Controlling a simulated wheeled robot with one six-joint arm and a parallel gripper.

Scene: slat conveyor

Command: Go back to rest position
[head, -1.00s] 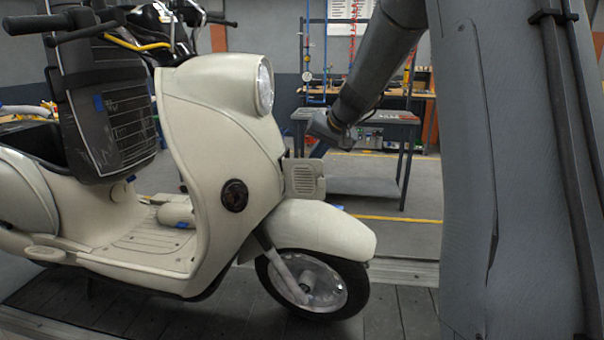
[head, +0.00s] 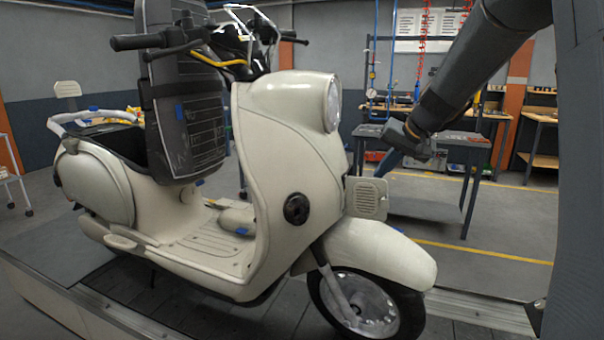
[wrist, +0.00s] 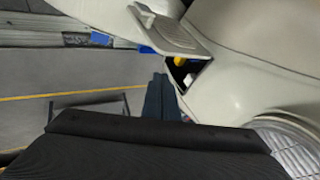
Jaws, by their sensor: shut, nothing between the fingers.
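My gripper (wrist: 160,82) shows in the wrist view as two dark blue fingers held together, with nothing between them. Its fingertips appear close to a small open flap (wrist: 172,32) on the scooter's front, beside an opening (wrist: 186,72) with something yellow and dark inside. I cannot tell whether they touch. In the head view my arm reaches in from the upper right, and its end is right of the cream scooter (head: 290,150). The vented flap (head: 367,198) sticks out from the scooter's front, above the front fender.
The scooter stands on a dark slat conveyor (head: 290,318) with a metal edge. A dark seat-like case (head: 185,110) stands on it. A grey workbench (head: 470,142) is behind my arm. Open floor (head: 510,215) lies right of the scooter.

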